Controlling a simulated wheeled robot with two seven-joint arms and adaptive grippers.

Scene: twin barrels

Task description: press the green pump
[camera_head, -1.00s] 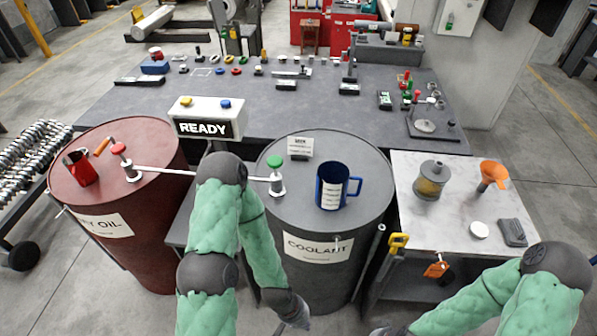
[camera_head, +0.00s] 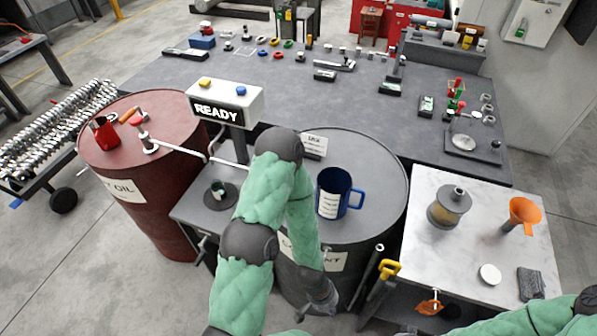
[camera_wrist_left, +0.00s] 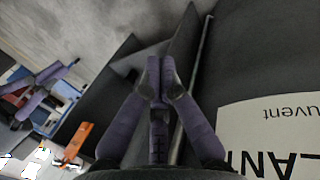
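The green pump is hidden in the head view behind my left arm; only its thin spout (camera_head: 228,162) shows to the left of the arm. Its grey coolant barrel (camera_head: 372,160) carries a blue jug (camera_head: 333,193). My left gripper (camera_head: 322,303) hangs low in front of this barrel, well below its top. In the left wrist view its purple fingers (camera_wrist_left: 160,80) have their tips together with nothing between them, beside the barrel's white label (camera_wrist_left: 275,135). My right arm shows only at the bottom right. Purple fingers, likely my right gripper's (camera_wrist_left: 42,92), show at the wrist view's left.
The red oil barrel (camera_head: 175,122) has a red-topped pump (camera_head: 148,143) and a red jug (camera_head: 104,132). A small cup (camera_head: 218,190) stands between the barrels under a READY sign (camera_head: 224,103). A side table (camera_head: 465,260) holds an orange funnel (camera_head: 524,213).

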